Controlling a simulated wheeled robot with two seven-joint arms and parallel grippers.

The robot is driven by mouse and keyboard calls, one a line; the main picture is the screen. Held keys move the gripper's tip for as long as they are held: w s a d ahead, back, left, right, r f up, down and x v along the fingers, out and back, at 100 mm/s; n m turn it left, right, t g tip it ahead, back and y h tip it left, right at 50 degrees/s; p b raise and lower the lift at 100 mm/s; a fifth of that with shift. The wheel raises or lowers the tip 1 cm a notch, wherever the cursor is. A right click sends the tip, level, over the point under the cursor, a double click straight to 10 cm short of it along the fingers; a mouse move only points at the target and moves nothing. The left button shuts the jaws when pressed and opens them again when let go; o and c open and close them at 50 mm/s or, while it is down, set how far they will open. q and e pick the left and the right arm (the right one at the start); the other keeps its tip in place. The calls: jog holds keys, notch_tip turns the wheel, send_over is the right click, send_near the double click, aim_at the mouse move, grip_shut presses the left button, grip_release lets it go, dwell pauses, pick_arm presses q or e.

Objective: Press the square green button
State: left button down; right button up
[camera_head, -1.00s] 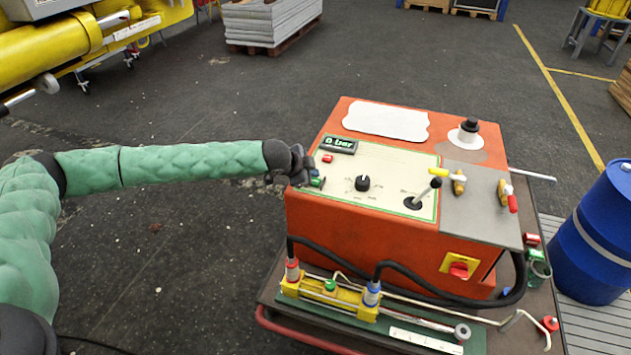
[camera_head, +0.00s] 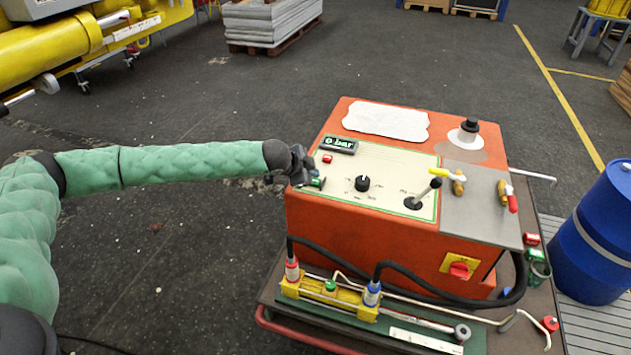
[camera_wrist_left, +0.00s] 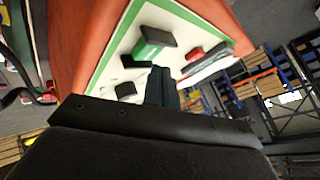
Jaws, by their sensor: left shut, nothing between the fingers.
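The square green button (camera_head: 317,183) is at the left edge of the pale control panel on the orange box. In the head view my left gripper (camera_head: 308,178) is right beside it and partly hides it. In the left wrist view the green button (camera_wrist_left: 146,50) shows just beyond the tips of my left gripper (camera_wrist_left: 160,78). The fingers are shut with nothing between them. I cannot tell whether they touch the button. My right gripper is in neither view.
A red button (camera_head: 327,158) and a display (camera_head: 339,144) reading "0 bar" are above the green button. A black knob (camera_head: 362,183) and a black lever (camera_head: 424,192) stand to the right. A yellow cylinder (camera_head: 345,300) lies in front of the box. A blue barrel (camera_head: 598,235) stands at the right.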

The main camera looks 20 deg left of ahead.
pick_arm(q)
jog(key=shift+f+p, duration=0.3)
dwell(0.5)
jog(key=shift+f, duration=0.3)
dwell(0.7)
jog(key=shift+f, duration=0.35)
dwell(0.4)
jog(key=shift+r+p, duration=1)
jog(key=shift+p, duration=0.1)
notch_tip(320, 180, up, 5)
jog(key=p, duration=0.5)
